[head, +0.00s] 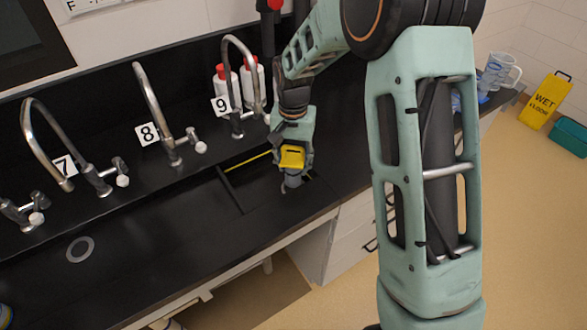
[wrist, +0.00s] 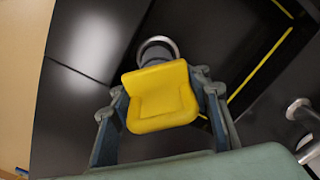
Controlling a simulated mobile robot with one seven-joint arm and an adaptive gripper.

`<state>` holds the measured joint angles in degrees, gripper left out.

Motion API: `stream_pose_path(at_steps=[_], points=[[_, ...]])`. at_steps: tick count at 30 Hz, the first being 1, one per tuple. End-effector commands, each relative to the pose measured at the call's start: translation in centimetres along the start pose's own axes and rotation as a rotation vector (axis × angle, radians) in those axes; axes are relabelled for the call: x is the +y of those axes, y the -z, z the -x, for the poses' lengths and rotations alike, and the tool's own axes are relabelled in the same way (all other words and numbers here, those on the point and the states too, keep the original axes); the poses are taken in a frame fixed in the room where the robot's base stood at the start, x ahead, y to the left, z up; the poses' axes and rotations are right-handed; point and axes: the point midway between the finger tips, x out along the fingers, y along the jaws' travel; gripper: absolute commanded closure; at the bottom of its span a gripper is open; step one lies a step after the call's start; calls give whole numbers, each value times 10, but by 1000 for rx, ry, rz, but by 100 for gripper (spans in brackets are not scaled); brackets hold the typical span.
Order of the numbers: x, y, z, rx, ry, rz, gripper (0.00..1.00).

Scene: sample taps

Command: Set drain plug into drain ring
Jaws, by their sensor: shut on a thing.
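My gripper (head: 292,168) is low over the right part of the black worktop in the head view. It is shut on a yellow block-shaped piece, which I take to be the grip of the drain plug (head: 291,157). In the wrist view the yellow piece (wrist: 160,98) sits between the two fingers of my gripper (wrist: 160,84). A round grey-rimmed thing (wrist: 157,44) shows just beyond it; I cannot tell whether it is the plug's lower end or something on the worktop. A grey drain ring (head: 80,249) lies flat in the black surface at the left, well apart from my gripper.
Curved metal taps (head: 157,115) stand along the back with number cards 7, 8 and 9. White bottles with red caps (head: 252,82) stand behind tap 9. A dark recess with a yellow line (head: 248,160) lies left of my gripper. The worktop between recess and ring is clear.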

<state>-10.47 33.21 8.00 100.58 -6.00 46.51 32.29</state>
Motion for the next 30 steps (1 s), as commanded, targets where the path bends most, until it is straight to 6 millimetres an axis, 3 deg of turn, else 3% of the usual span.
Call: stream_pose_path(at_steps=[1, 3, 21, 22, 24, 30], points=[[-1, -1, -15, -2, -1, 0, 100], [-2, -2, -22, -2, -1, 0, 100], [-3, -2, -31, -1, -1, 0, 100], [-3, -2, -31, -2, -1, 0, 57], [-3, -2, -30, -2, -2, 0, 49], [-3, -2, -30, -2, -2, 0, 49]])
